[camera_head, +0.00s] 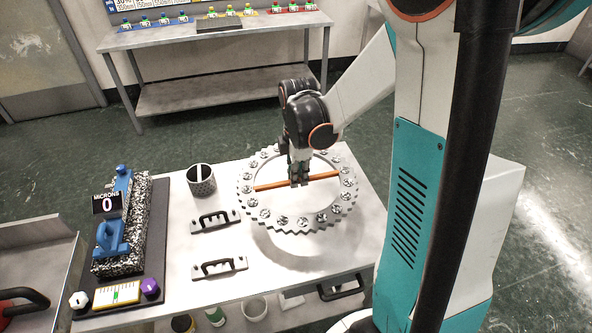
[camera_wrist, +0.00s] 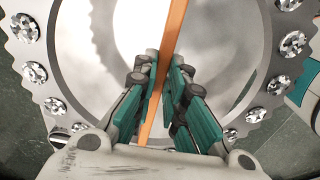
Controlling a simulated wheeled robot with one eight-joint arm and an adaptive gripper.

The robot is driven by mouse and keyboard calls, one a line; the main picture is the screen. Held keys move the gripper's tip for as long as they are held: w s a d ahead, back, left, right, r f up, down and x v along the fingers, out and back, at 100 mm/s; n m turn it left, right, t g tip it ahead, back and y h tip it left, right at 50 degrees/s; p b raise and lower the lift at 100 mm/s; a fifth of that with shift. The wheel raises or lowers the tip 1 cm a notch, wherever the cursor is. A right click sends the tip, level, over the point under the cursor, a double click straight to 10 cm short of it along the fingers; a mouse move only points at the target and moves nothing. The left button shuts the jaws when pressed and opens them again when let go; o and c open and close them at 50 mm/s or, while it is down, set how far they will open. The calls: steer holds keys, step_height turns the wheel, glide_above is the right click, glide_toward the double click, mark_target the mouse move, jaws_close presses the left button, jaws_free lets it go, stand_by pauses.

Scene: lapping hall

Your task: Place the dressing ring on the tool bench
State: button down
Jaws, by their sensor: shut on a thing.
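The dressing ring (camera_head: 311,224) is a grey toothed ring with shiny round studs and an orange bar (camera_head: 268,184) across its open middle. My gripper (camera_head: 300,178) points down and is shut on the middle of the bar. The ring looks level and casts a curved shadow on the pale near bench (camera_head: 208,268), so it appears held a little above the top, over its right part. In the wrist view, the fingers (camera_wrist: 163,82) clasp the orange bar (camera_wrist: 175,25), with the studded ring (camera_wrist: 42,75) around them. Which bench is the tool bench is not labelled.
Left of the ring are a dark cup (camera_head: 201,181), two black handles (camera_head: 215,221) on plates, and a speckled block (camera_head: 127,240) with blue parts and a display reading 0. Another bench (camera_head: 215,36) with small bottles stands behind. Green floor (camera_head: 190,133) lies between.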

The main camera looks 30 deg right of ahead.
mark_target(298, 212)
step_height(298, 212, down, 13)
steer(key=b, duration=0.4)
steer(key=shift+r, duration=0.2)
steer(key=shift+f, duration=0.1)
steer(key=c, duration=1.9)
jaws_free()
steer(key=shift+b, duration=0.3)
steer(key=shift+o, duration=1.2)
step_height(298, 212, up, 12)
steer(key=p, duration=0.4)
steer(key=shift+p, duration=0.35)
